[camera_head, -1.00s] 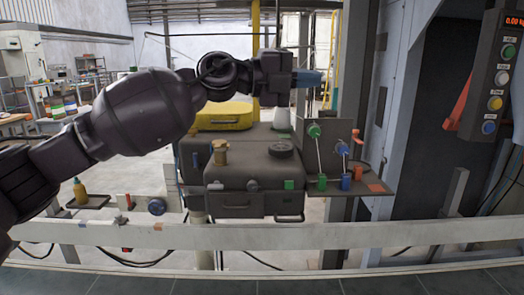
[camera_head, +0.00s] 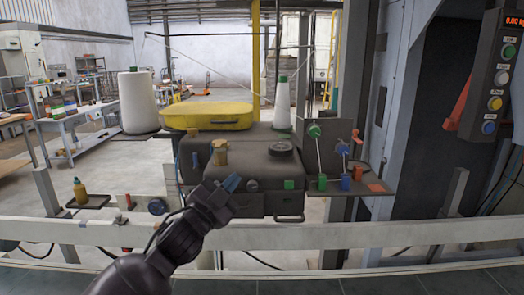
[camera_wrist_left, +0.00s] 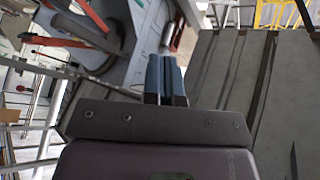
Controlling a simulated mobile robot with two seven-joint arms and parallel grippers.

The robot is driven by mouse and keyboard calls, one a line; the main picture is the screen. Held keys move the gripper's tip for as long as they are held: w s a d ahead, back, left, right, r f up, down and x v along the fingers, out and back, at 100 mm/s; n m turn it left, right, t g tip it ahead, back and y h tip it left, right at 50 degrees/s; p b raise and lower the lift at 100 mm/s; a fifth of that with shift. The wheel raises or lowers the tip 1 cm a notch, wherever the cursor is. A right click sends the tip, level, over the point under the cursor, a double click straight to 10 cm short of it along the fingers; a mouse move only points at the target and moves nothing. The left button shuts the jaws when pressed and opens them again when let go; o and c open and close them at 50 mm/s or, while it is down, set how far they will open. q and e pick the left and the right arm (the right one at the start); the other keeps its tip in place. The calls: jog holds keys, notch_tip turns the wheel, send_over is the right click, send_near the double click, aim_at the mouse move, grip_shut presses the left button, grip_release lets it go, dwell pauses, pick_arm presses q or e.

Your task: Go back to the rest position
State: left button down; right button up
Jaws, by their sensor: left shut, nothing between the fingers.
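My left gripper (camera_head: 231,183) is in the lower middle of the head view, with its arm coming up from the bottom left. Its blue fingertips are together and empty, in front of the dark machine housing (camera_head: 262,170). In the left wrist view the two blue fingers (camera_wrist_left: 165,78) lie side by side with nothing between them. I cannot tell from the head view how far the fingertips are from the housing. My right gripper does not show.
A white rail (camera_head: 380,236) crosses the front. A button panel (camera_head: 494,75) hangs at right. An oil bottle (camera_head: 80,191) stands at left.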

pick_arm(q)
jog(key=s+a+f+n+g+y, duration=0.1)
jog(key=s+a+f+n+y, duration=0.25)
jog(key=f, duration=0.45)
jog(key=s+a+f+n+y, duration=0.25)
jog(key=s+a+f, duration=0.2)
jog(key=f, duration=0.35)
jog(key=s+a+f+n+g+y, duration=0.1)
jog(key=s+a+f+n+y, duration=0.3)
jog(key=f, duration=0.4)
jog(key=s+a+f+n+g+y, duration=0.1)
jog(key=s+a+f, duration=0.3)
jog(key=s+f, duration=0.4)
jog(key=s+a+f+n+g+y, duration=0.1)
jog(key=s+a+f+n+g, duration=0.2)
jog(key=s+f, duration=0.6)
jog(key=s+a+g, duration=0.1)
jog(key=s, duration=0.3)
jog(key=shift+a+f, duration=0.15)
jog(key=shift+a, duration=0.2)
